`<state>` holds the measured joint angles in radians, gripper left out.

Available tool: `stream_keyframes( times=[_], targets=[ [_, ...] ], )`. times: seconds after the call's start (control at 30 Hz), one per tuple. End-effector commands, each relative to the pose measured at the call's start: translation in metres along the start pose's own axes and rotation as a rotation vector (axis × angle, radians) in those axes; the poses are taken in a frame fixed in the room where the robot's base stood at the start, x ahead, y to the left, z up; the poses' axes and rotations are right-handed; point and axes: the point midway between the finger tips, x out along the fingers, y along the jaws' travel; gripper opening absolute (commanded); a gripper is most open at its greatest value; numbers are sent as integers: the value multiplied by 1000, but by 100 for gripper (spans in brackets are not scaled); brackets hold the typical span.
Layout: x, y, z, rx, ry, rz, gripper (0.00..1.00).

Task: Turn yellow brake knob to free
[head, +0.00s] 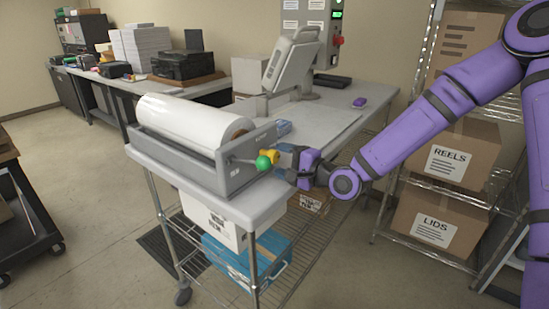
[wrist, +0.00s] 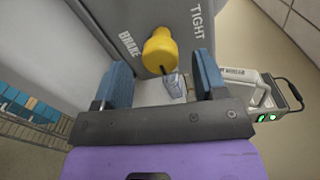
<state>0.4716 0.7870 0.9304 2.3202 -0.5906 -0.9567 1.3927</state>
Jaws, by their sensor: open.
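The yellow brake knob (head: 272,155) is on the end plate of the grey roll holder (head: 200,165), beside a green ball (head: 263,163). In the wrist view the knob (wrist: 160,48) shows a dark mark on its lower edge, with "BRAKE" printed to its left and "TIGHT" to its upper right. No "FREE" label is visible. My gripper (head: 290,160) faces the knob from the right. In the wrist view its blue fingers are open (wrist: 162,76), one on each side of the knob's lower part, with gaps visible; their exact depth is unclear.
The holder bears a white film roll (head: 190,118) on a wheeled cart (head: 255,204). Shelving with cartons (head: 462,149) stands to the right. Open floor (head: 90,190) lies to the left.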

Motion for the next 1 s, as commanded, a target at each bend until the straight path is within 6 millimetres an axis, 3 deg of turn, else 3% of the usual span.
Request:
stream_keyframes(
  times=[0.2, 0.4, 1.0],
  targets=[
    [-40, 0, -1, -1, 2, 0, 65],
    [-63, 0, 0, 0, 0, 0, 65],
    [-72, 2, 0, -31, 5, 31, 65]
  ],
)
